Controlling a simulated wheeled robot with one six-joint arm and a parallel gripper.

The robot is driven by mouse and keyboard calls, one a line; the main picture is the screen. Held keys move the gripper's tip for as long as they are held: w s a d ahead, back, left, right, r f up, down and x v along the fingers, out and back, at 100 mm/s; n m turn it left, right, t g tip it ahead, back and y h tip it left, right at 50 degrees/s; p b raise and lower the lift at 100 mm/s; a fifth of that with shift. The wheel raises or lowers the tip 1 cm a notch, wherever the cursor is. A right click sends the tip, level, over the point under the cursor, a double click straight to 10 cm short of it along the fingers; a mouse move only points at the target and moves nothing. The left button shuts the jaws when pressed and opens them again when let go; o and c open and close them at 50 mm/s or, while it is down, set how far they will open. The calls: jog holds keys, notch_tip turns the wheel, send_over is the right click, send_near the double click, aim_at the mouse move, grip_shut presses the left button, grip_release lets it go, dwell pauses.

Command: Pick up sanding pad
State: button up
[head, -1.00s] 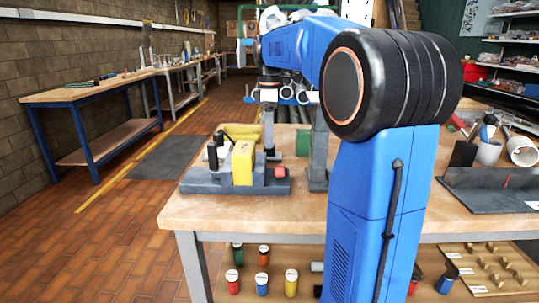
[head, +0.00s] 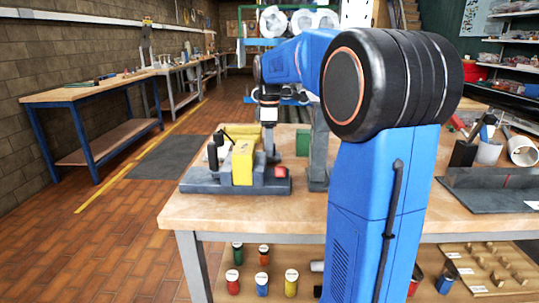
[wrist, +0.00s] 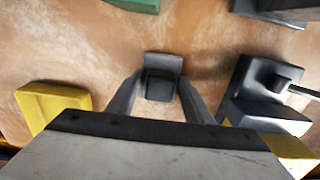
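A small dark grey block (wrist: 162,66), which I take to be the sanding pad, lies on the worn wooden bench top in the wrist view. My gripper (wrist: 159,84) is above the bench with its two fingers apart, one on each side of the block. I cannot tell whether the fingers touch it. In the head view my wrist hangs down behind the grey and yellow fixture (head: 243,163), which hides the fingertips and the block.
In the wrist view a yellow object (wrist: 50,100) lies left, a green one (wrist: 137,4) at the top, and a dark fixture with a rod (wrist: 262,92) stands close on the right. A grey post (head: 318,150) stands right of my wrist in the head view.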

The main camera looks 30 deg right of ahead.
notch_tip(320, 180, up, 10)
dwell(0.8)
jog(key=shift+o, duration=0.5)
jog(key=shift+a+r, duration=0.1)
